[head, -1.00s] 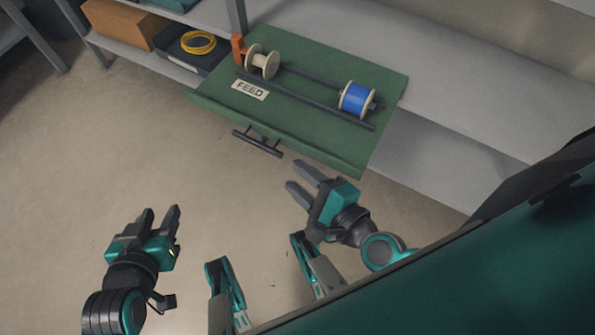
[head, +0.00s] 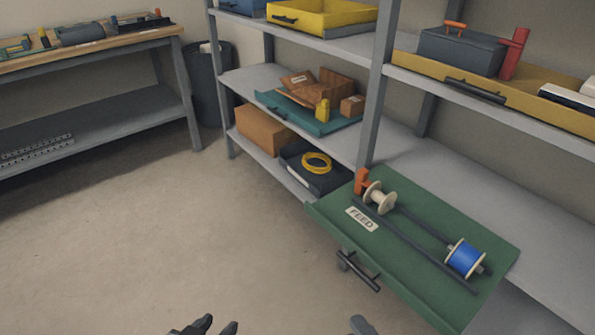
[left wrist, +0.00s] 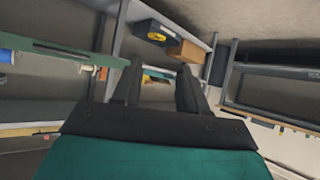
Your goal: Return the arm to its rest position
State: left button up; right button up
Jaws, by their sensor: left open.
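My left gripper (head: 218,325) shows only its dark fingertips at the bottom edge of the head view. In the left wrist view its two fingers (left wrist: 158,75) stand apart with nothing between them. A dark tip of my right gripper (head: 360,325) shows at the bottom of the head view; the rest is out of frame. The green feed tray (head: 330,215) juts from the shelf to the right of both grippers, with a blue spool (head: 464,258) and an empty spool (head: 379,197) on it. Both grippers are apart from it.
The tray's dark handle (head: 358,270) sticks out toward the floor. Grey shelving (head: 440,165) holds a yellow bin (head: 325,17), a cardboard box (head: 262,135) and a dark tray with a yellow coil (head: 317,162). A workbench (head: 90,90) stands far left. The floor (head: 150,230) between is clear.

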jog(key=w+d+n+g+h, duration=0.3)
jog(key=d+n, duration=0.2)
jog(key=n, duration=1.4)
pick_arm(q)
notch_tip(320, 180, up, 13)
jog(key=s+a+y+p, duration=0.1)
jog(key=a+p, duration=0.2)
jog(key=p, duration=1.5)
jog(key=shift+s+f, duration=0.15)
pick_arm(e)
notch_tip(320, 180, up, 11)
jog(key=s+d+h, duration=0.1)
jog(key=s+d, duration=0.1)
jog(key=shift+d+f+m, duration=0.15)
jog(key=shift+d+m, duration=0.25)
pick_arm(q)
jog(key=shift+f, duration=0.1)
pick_arm(e)
jog(key=shift+f, duration=0.1)
pick_arm(q)
jog(key=shift+d, duration=0.1)
